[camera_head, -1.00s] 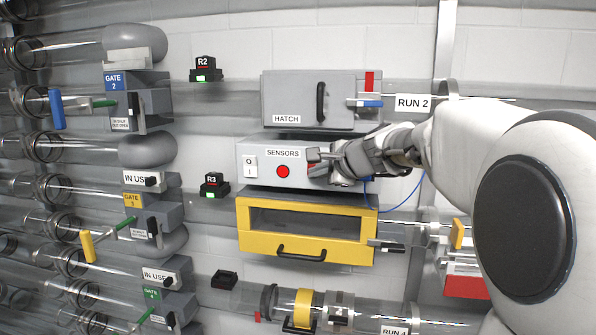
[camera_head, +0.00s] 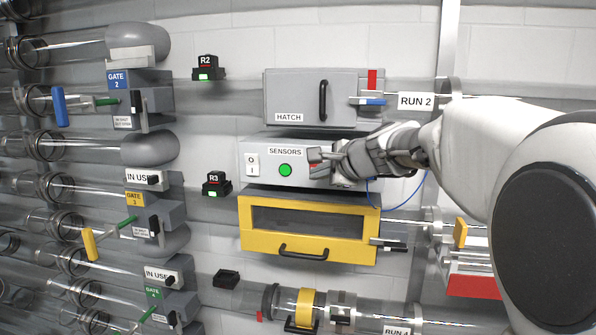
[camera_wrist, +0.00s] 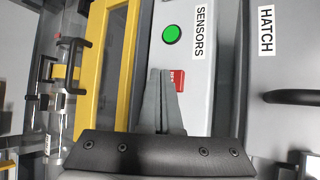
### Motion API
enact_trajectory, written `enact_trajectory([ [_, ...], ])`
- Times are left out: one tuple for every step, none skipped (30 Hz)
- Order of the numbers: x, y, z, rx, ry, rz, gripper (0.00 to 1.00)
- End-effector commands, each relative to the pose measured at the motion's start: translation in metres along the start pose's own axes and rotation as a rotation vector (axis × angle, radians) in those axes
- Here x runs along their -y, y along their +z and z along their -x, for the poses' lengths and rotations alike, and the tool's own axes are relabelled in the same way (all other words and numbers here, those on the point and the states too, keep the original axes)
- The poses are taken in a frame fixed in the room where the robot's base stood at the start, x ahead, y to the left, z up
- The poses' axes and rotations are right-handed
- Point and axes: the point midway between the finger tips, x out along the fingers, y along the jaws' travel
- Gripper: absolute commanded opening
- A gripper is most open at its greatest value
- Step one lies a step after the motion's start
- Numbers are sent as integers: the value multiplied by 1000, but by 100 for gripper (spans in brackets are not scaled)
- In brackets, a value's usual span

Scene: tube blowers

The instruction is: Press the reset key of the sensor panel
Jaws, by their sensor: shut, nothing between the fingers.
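The sensor panel (camera_head: 262,150) is a light grey box labelled SENSORS, between the hatch and a yellow-framed box. It has a white O/I rocker switch (camera_head: 252,165) and a round lamp (camera_head: 285,170), lit green; the lamp also shows in the wrist view (camera_wrist: 172,34). The red reset key (camera_wrist: 179,80) sits on the panel face, its white lettering partly readable. My gripper (camera_head: 317,160) is shut and empty, its tips at the panel's right part. In the wrist view the fingertips (camera_wrist: 160,74) appear right beside the key; whether they touch it I cannot tell.
The grey hatch box (camera_head: 290,92) with a black handle is above the panel. The yellow-framed box (camera_head: 260,243) is directly below. A blue lever (camera_head: 372,101) and the RUN 2 label are close above my wrist. Glass tubes and gate units (camera_head: 137,78) stand at the left.

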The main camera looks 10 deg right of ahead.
Motion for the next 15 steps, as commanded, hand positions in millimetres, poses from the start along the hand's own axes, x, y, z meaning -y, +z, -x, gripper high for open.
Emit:
enact_trajectory([
  [0,0,0,0,0,0,0],
  [0,0,0,0,0,0,0],
  [0,0,0,0,0,0,0],
  [0,0,0,0,0,0,0],
  [0,0,0,0,0,0,0],
  [0,1,1,0,0,0,0],
  [-1,1,2,0,0,0,0],
  [-2,2,3,1,0,0,0],
  [-4,4,5,1,0,0,0],
  [-6,6,7,1,-1,0,0],
  [-8,8,9,1,-1,0,0],
  [-10,10,12,1,-1,0,0],
  [-11,11,14,1,-1,0,0],
  [-13,13,16,1,-1,0,0],
  [-15,15,19,1,-1,1,0],
])
